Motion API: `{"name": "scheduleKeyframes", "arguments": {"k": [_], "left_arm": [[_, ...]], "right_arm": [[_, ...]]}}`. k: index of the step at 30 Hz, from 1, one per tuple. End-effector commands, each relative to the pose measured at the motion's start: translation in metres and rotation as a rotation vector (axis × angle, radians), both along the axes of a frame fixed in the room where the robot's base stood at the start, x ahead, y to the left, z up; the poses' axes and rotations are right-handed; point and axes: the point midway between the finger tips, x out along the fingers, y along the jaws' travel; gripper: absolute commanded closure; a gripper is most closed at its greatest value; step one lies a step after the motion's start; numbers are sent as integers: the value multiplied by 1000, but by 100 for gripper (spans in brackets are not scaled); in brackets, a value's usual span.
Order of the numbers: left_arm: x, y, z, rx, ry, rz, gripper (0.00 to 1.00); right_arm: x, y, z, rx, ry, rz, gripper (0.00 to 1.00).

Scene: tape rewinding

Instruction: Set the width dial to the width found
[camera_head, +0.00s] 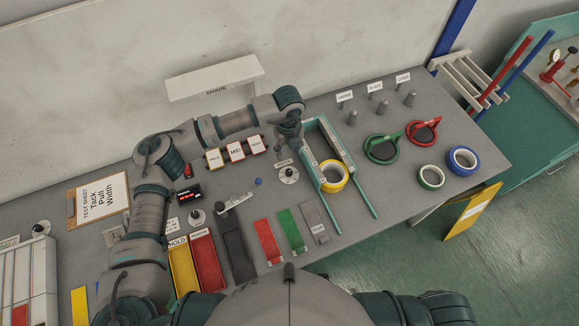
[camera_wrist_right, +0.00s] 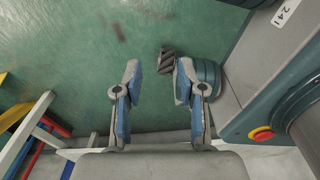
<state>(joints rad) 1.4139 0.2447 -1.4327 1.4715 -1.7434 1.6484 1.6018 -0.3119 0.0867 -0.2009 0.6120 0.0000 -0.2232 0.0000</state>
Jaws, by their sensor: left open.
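A round dial (camera_head: 288,175) with a pale plate and a dark knob stands on the grey bench, left of the teal frame. Its small label is too small to read, so I cannot confirm it is the width dial. A similar dial (camera_head: 196,216) stands further left. My left gripper (camera_head: 291,145) points down just above and behind the first dial. It is open and appears apart from the knob; its fingers are small and dark here. My right gripper (camera_wrist_right: 157,78) is open and empty over the green floor in the right wrist view.
A yellow tape roll (camera_head: 333,178) sits in the teal frame (camera_head: 317,133). Green (camera_head: 431,177) and blue (camera_head: 461,160) rolls lie to the right. Labelled pegs (camera_head: 381,107) stand behind. Coloured strips (camera_head: 267,241) line the front edge. A test sheet (camera_head: 101,197) reads Tack, Pull, Width.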

Motion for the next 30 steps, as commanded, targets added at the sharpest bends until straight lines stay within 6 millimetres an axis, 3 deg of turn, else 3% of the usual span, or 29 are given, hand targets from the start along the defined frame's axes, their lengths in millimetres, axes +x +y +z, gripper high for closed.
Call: {"name": "scheduleKeyframes", "arguments": {"k": [9,15,21,29,30], "left_arm": [[-1,-2,-77,3,4,0,49],[0,-2,-112,1,2,1,49],[1,-2,-127,2,1,0,49],[0,-1,-128,1,0,-1,49],[0,-1,-128,1,0,-1,54]], "right_arm": [[21,6,8,8,-33,-1,60],[22,12,10,16,-33,-5,60],[17,10,10,13,-27,-4,60],[15,6,10,9,-24,-3,60],[15,6,10,8,-23,-3,60]]}}
